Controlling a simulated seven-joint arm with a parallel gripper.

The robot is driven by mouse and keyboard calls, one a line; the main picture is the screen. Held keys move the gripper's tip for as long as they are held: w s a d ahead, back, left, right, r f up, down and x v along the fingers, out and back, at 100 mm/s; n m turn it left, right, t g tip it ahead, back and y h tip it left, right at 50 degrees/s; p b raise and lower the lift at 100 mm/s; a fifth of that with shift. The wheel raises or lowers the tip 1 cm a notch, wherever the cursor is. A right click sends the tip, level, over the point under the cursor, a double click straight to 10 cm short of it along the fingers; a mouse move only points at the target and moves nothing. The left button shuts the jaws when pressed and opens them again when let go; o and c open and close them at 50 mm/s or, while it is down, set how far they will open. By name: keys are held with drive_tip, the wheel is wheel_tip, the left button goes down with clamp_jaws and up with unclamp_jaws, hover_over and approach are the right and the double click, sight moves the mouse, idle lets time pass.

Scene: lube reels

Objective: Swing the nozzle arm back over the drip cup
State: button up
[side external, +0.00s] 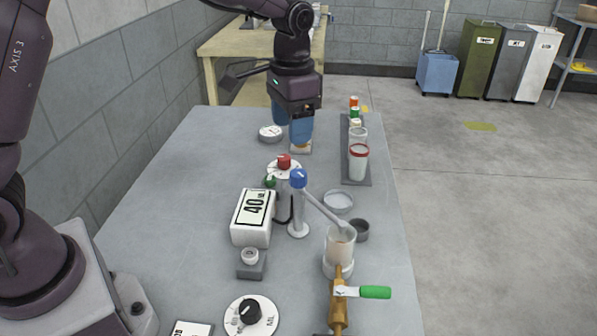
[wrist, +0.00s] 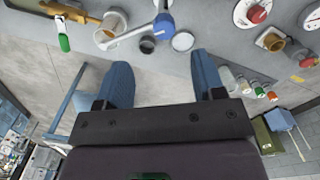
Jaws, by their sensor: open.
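The nozzle arm (side external: 325,210) is a pale bar running from a blue-capped post (side external: 298,215) to the right and toward the camera. Its tip is over a clear container (side external: 341,250) with brownish content. A small dark cup (side external: 362,230) stands just right of the container, and a shallow pale dish (side external: 338,201) sits behind it. I cannot tell for sure which is the drip cup. In the wrist view the nozzle arm (wrist: 125,38), dark cup (wrist: 147,45) and dish (wrist: 183,42) lie beyond the fingertips. My gripper (side external: 293,143), with blue fingers, is open and empty, behind the post and apart from it.
A white box marked 40 (side external: 253,218) and a red-knobbed dial (side external: 284,163) stand near the post. A brass valve with a green handle (side external: 375,292) is in front of the clear container. A rack of containers (side external: 358,178) lines the right edge. The table's left side is clear.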

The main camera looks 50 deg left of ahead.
sight(298, 172)
drive_tip(key=shift+m, duration=0.4)
drive_tip(key=f, duration=0.3)
drive_tip(key=w+f, duration=0.1)
drive_tip(key=f, duration=0.7)
drive_tip(key=shift+w+f, duration=0.25)
drive_tip(key=shift+c, duration=0.3)
clamp_jaws()
